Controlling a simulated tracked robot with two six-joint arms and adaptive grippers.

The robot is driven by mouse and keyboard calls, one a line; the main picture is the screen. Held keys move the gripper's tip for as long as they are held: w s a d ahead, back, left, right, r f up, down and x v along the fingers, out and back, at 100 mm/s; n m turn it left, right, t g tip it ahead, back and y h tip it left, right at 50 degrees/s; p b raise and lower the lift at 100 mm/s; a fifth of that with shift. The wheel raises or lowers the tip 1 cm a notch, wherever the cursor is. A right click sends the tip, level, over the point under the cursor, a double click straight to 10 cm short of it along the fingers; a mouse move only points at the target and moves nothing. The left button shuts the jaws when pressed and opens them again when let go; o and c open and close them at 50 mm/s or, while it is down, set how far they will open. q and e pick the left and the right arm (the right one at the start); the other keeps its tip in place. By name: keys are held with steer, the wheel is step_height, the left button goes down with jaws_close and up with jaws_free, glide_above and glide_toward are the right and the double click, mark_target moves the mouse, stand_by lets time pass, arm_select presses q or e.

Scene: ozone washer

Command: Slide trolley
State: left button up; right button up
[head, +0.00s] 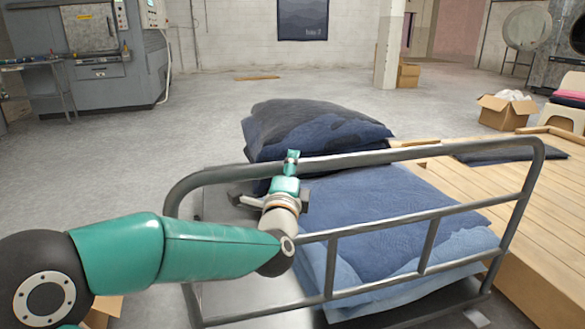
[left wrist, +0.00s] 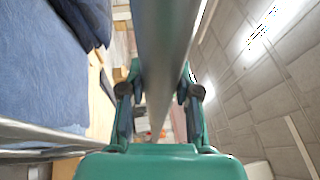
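The trolley has a grey tubular handle frame (head: 431,160) that stands across the near side of the head view. Folded blue denim (head: 390,225) lies on it behind the frame. My left gripper (head: 291,160) is at the top rail of the frame, left of its middle. In the left wrist view the rail (left wrist: 165,45) runs between the two fingers of the left gripper (left wrist: 160,92), which look closed against its sides. The trolley's wheels are hidden. My right gripper is in neither view.
A dark denim pile (head: 315,130) lies beyond the rail. A wooden platform (head: 540,220) is close along the trolley's right side. Cardboard boxes (head: 505,110) stand at the back right. A grey machine (head: 95,60) stands at the back left. The concrete floor (head: 150,150) at left is open.

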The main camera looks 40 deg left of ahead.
arm_select(q)
steer(key=shift+f, duration=0.1)
jaws_close()
steer(key=w+a, duration=0.1)
steer(key=w+a+p, duration=0.1)
steer(key=shift+w+a+f, duration=0.1)
steer(key=shift+w+a, duration=0.05)
steer(key=shift+a, duration=0.2)
steer(key=o, duration=0.8)
jaws_free()
steer(key=shift+d, duration=0.1)
steer(key=shift+s, duration=0.2)
steer(key=v, duration=1.2)
